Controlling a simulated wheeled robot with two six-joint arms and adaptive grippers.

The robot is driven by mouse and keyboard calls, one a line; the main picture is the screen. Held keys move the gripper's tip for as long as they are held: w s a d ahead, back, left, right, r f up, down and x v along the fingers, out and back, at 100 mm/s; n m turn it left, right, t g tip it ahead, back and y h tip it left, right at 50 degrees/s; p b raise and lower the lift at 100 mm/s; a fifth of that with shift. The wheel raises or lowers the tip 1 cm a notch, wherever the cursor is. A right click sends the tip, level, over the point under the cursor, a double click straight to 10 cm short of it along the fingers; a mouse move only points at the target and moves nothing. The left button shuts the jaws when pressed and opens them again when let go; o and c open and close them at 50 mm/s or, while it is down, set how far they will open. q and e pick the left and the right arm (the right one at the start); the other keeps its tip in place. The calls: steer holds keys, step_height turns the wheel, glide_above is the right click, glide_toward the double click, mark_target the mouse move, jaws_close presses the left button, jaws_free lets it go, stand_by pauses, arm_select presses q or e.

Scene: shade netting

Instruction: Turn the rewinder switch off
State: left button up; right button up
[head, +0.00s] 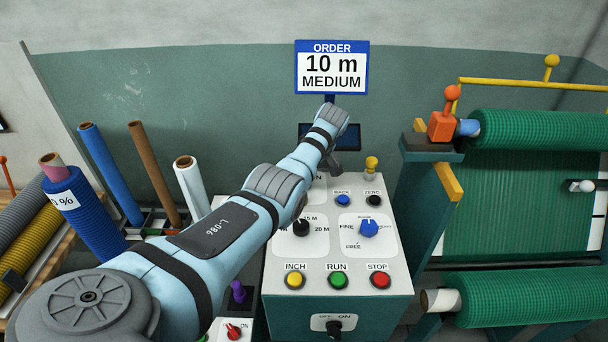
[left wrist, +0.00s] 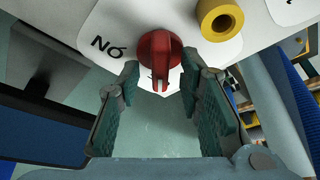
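In the left wrist view a red rotary switch (left wrist: 159,52) sits on a white plate, with "ON" upside down to its left. Its ridge points down the picture; the lettering below it is mostly hidden. My left gripper (left wrist: 160,76) is open, its two fingertips on either side of the switch's ridge, with visible gaps. Contact cannot be told. In the head view my left arm reaches over the console (head: 340,215) and hides this switch; only a bit of its label shows. My right gripper is not in view.
A yellow cylinder (left wrist: 220,18) stands beside the switch. The console carries INCH, RUN and STOP buttons, a blue selector (head: 369,228), a black selector (head: 301,228) and a black front switch (head: 334,327). Another red switch (head: 233,331) is at lower left. Green net rolls (head: 540,130) are at right.

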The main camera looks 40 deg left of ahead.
arm_select(q)
steer(key=v, duration=1.2)
steer(key=shift+w, duration=0.1)
